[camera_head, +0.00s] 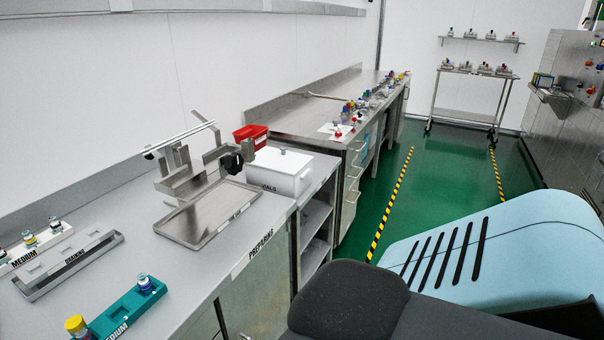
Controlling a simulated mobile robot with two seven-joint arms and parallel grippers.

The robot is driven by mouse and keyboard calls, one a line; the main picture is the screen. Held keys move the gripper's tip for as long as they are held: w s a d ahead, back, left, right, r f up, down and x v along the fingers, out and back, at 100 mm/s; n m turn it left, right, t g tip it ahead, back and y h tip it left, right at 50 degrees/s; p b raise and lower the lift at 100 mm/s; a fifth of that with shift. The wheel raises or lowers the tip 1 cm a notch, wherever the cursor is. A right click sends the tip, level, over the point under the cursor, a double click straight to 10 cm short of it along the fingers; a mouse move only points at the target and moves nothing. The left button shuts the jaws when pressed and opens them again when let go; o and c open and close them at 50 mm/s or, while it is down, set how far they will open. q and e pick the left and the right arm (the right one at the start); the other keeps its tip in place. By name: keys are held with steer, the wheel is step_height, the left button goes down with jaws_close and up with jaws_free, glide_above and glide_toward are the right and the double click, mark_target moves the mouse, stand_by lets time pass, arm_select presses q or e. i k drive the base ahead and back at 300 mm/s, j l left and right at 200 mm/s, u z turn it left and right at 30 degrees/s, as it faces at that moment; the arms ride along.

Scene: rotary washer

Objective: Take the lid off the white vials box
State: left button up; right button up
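The white vials box (264,180) stands at the far right end of the near steel counter. Its white lid (283,158) lies on top, with a small knob in the middle. The box's front wall carries dark lettering, partly hidden by the steel fixture beside it. What is inside the box is hidden. Neither of my grippers shows in the head view.
A steel tray and fixture (206,214) stand left of the box, with a red container (251,134) behind it. A white rack (38,243), a metal rack (66,267) and a green rack (124,312) sit at left. The green floor (420,190) is clear beyond the counter.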

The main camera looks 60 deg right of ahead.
mark_target(281, 160)
steer(key=z, duration=1.65)
steer(key=i+l+u, duration=0.15)
steer(key=u, duration=0.25)
steer(key=i+l+u, duration=0.15)
steer(key=l+u, duration=0.15)
steer(key=u, duration=0.15)
steer(key=i+l+u, duration=0.15)
steer(key=l, duration=0.3)
steer(key=i+l+u, duration=0.15)
steer(key=l, duration=0.3)
steer(key=i+l+u, duration=0.1)
steer(key=l, duration=0.6)
steer(key=i+l, duration=0.15)
steer(key=l, duration=0.55)
steer(key=i+l+u, duration=0.15)
steer(key=l, duration=0.5)
steer(key=i+l, duration=0.1)
steer(key=l, duration=0.6)
steer(key=u, duration=0.05)
